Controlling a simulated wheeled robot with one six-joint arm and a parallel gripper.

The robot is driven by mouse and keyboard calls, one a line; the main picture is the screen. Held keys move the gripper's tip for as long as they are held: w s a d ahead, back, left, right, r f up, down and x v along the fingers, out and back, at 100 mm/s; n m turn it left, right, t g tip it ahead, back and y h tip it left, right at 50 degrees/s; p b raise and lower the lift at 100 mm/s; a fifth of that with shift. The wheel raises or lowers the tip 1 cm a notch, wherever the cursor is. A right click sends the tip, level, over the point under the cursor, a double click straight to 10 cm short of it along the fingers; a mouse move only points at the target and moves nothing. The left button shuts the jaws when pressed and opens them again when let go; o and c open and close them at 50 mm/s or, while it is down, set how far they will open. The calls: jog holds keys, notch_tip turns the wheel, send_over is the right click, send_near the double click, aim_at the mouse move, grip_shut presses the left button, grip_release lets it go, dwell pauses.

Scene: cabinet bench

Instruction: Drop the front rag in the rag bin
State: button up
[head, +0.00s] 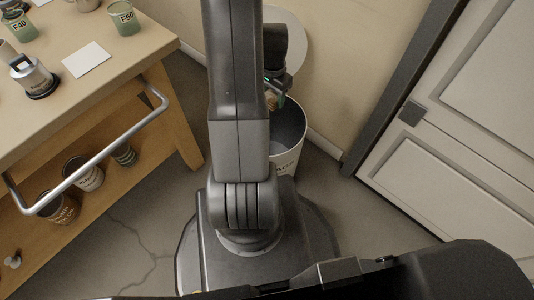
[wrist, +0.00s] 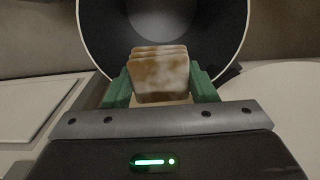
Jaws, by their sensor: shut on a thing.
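In the wrist view a stained white-and-brown folded rag (wrist: 160,75) sits between the green fingers of my gripper (wrist: 161,85), which is shut on it. The round rag bin (wrist: 232,35), with a pale rim and dark inside, opens just beyond the rag. In the head view the bin (head: 287,160) stands on the floor by the wall, partly hidden by my arm. My gripper (head: 275,95) is above its opening there, and only a small bit of the rag shows. The lettering on the bin is only partly visible.
A wooden workbench (head: 95,75) with a metal rail (head: 95,155) stands at the left, holding jars, a stamp-like tool and a white card (head: 86,60). Several cans stand on its lower shelf. A pale panelled door (head: 450,150) is at the right. A round lid-like disc (head: 292,40) is behind my gripper.

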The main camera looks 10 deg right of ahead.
notch_tip(320, 180, down, 5)
jog(key=b, duration=0.3)
jog(key=o, duration=1.2)
jog(key=shift+r, duration=0.15)
notch_tip(320, 180, up, 14)
jog(key=p, duration=0.5)
jog(key=shift+f, duration=0.2)
jog(key=shift+f, duration=0.1)
